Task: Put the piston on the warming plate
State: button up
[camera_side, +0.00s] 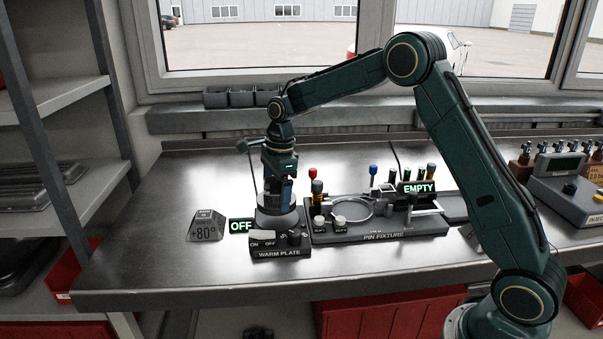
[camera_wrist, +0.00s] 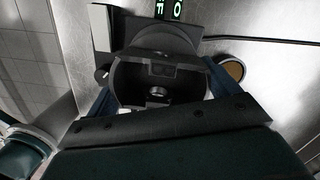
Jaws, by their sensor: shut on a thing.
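The warming plate (camera_side: 277,219), a round grey disc behind a box labelled WARM PLATE, stands at the centre-left of the bench. My gripper (camera_side: 278,196) points straight down over it. It is shut on the piston, a dark hollow cylinder (camera_wrist: 160,82) that fills the space between the two blue fingers in the wrist view. The piston's hollow side faces the wrist camera. Its lower end is at or just above the plate; I cannot tell whether they touch. A lit OFF sign (camera_side: 240,226) stands left of the plate.
The pin fixture (camera_side: 380,235), with a ring, upright coloured-top tools and a lit EMPTY sign (camera_side: 419,188), sits close on the right. A +80° card block (camera_side: 205,226) stands on the left. Grey bins (camera_side: 241,96) line the sill. The bench's left front is clear.

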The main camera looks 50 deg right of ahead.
jog(key=shift+f, duration=1.75)
jog(key=shift+f, duration=0.1)
jog(key=o, duration=1.1)
jog(key=shift+f, duration=0.1)
jog(key=r, duration=0.4)
jog(key=d+r, duration=0.1)
jog(key=r, duration=0.7)
jog(key=shift+s+d+r, duration=0.15)
jog(key=shift+s, duration=0.15)
